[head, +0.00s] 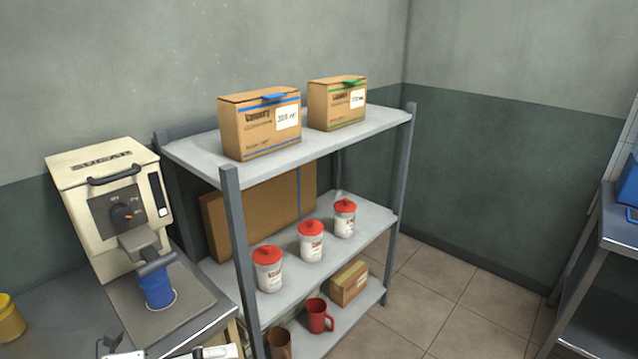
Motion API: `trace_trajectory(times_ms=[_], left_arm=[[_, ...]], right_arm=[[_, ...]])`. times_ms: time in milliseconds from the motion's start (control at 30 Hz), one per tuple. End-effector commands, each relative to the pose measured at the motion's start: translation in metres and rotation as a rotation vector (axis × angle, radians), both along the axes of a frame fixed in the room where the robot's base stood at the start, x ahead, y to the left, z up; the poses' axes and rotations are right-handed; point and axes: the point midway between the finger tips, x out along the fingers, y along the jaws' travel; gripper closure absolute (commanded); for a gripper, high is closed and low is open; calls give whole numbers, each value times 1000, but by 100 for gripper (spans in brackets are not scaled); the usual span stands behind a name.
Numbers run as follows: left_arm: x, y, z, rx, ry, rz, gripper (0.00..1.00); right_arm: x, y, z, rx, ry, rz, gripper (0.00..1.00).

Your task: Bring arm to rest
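White and dark parts (112,343) show at the bottom left edge, in front of the press. They look like pieces of my arm, cut off by the frame. I cannot make out two fingertips there, so whether a gripper is open or shut does not show. My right gripper is not in view.
A metal shelf (190,155) stands right of the press. It holds a blue-striped box (245,135), a green-striped box (335,108), red-lidded jars (311,245) and a red mug (318,316). A yellow container (10,322) is at far left. Floor (450,300) is clear right of the shelf.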

Motion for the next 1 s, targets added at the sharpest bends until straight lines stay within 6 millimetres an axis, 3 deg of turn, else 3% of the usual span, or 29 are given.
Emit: trace_trajectory(times_ms=[100,233,433,567,700,800,1000], left_arm=[[16,-11,-5,-238,118,157,37],[34,-6,-23,-466,261,354,37],[42,17,-86,-764,526,697,37],[24,30,-148,-925,730,932,37],[-12,31,-214,-1058,950,1162,37],[-39,26,-249,-1123,1078,1281,37],[-68,16,-279,-1181,1205,1389,37]], right_arm=[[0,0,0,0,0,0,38],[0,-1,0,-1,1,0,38],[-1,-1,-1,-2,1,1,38],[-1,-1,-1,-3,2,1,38],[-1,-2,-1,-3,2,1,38],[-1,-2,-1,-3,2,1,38],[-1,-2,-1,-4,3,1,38]])
